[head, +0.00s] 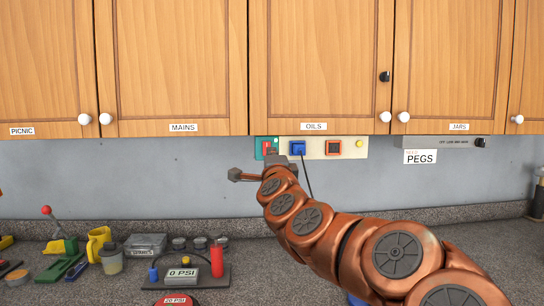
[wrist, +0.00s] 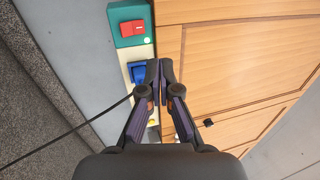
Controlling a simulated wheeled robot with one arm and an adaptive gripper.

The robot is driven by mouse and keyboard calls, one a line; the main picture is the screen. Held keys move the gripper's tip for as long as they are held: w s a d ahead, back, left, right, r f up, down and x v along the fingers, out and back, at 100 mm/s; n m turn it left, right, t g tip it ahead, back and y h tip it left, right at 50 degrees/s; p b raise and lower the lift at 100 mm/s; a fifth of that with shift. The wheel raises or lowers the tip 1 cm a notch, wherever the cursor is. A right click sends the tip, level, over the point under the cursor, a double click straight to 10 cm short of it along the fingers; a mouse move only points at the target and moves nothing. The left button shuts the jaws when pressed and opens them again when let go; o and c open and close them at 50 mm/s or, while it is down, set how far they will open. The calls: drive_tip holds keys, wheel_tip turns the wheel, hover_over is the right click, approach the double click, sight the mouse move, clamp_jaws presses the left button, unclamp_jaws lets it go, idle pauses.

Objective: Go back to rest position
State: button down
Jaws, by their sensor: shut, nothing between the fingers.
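My gripper (wrist: 160,68) is shut and empty in the wrist view, with its fingertips together. It is in front of the wall panel (head: 318,149) under the cabinets. In the head view my copper arm reaches up from the lower right, and its end hides part of the panel's left side. I cannot tell whether the fingertips touch the panel.
Wooden cabinets (head: 180,60) with white knobs hang close above the arm. The granite counter (head: 240,260) below holds a pressure-gauge stand (head: 183,274), a grey box (head: 146,243), a yellow cup (head: 97,244) and tools at the left. A grey strip light (head: 440,142) is at right.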

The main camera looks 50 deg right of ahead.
idle(0.3)
drive_tip(key=w+a+f+n+t+y, duration=0.25)
drive_tip(key=w+a+n+y, duration=0.25)
drive_tip(key=a, duration=0.4)
drive_tip(key=w+a+f+n+t+y, duration=0.1)
drive_tip(key=w+a+f+n+y, duration=0.4)
drive_tip(key=a, duration=0.3)
drive_tip(key=w+a+f+n+g+y, duration=0.1)
drive_tip(key=a+f+n+g+y, duration=0.15)
drive_tip(key=a+f+n, duration=0.4)
drive_tip(key=a+f+n+g+y, duration=0.1)
drive_tip(key=a+f+g+y, duration=0.2)
drive_tip(key=a, duration=0.7)
drive_tip(key=s+a+f+n+g+y, duration=0.2)
drive_tip(key=s+a+f+n+g, duration=0.4)
drive_tip(key=s+a+f, duration=0.75)
drive_tip(key=s+d+f+n+g+h, duration=0.1)
drive_tip(key=s+f+n+g, duration=0.1)
drive_tip(key=s, duration=0.7)
drive_tip(key=s+d+f+n+g+h, duration=0.1)
drive_tip(key=s+f+n+g, duration=0.1)
drive_tip(key=s+f+g, duration=0.3)
drive_tip(key=s+f+p, duration=0.1)
drive_tip(key=s, duration=0.3)
drive_tip(key=shift+d, duration=0.35)
